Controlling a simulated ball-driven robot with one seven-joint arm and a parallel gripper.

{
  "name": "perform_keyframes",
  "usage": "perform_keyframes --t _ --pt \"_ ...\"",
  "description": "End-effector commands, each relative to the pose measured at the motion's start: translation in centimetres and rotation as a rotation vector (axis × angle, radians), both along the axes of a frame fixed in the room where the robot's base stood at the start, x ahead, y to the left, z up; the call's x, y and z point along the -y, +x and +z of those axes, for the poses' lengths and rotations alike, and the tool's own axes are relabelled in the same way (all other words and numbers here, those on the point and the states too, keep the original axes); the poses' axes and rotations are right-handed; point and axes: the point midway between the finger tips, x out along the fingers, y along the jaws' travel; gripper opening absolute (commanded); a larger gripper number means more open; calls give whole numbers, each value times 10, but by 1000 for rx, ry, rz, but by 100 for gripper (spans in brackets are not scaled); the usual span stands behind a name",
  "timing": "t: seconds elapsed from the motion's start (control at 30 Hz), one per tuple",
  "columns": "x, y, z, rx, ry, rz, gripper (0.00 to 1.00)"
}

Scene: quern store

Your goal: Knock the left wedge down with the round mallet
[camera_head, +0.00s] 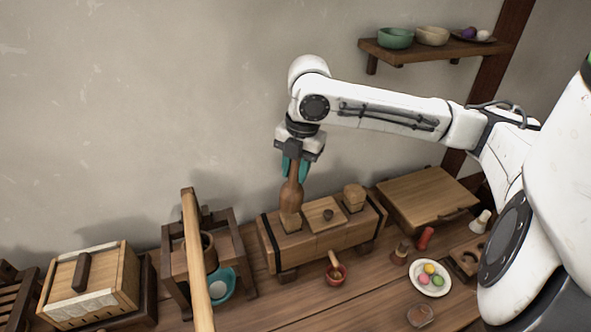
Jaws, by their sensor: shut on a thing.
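My gripper (296,163) has teal fingers and is shut on the handle of the round mallet (291,194). The mallet is brown wood and hangs upright, its rounded head downward. The head is directly above the left wedge (290,222), a pale block standing in the left end of the wooden press block (290,252). Whether head and wedge touch, I cannot tell; the mallet partly hides the wedge's top. The right wedge (354,198) stands up from the right end of the press block. A pale square piece (325,215) with a dark knob lies between them.
A long pole (198,265) rises in front of a wooden frame holding a teal bowl (222,284). A wooden box (90,280) stands left. A shelf (430,52) hangs above.

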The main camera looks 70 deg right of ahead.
Motion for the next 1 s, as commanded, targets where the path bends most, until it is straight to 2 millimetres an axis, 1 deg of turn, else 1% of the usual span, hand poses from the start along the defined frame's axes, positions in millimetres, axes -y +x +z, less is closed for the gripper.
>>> perform_keyframes --t 0.03,0.1,0.47,0.57,0.9,1.0 --pt "0 0 14 2 0 1 0" --pt "0 0 18 2 0 0 0" --pt "0 0 19 2 -1 0 0" --pt "0 0 24 2 -1 0 0" --pt "0 0 55 2 0 0 0" --pt "0 0 58 1 0 0 0"
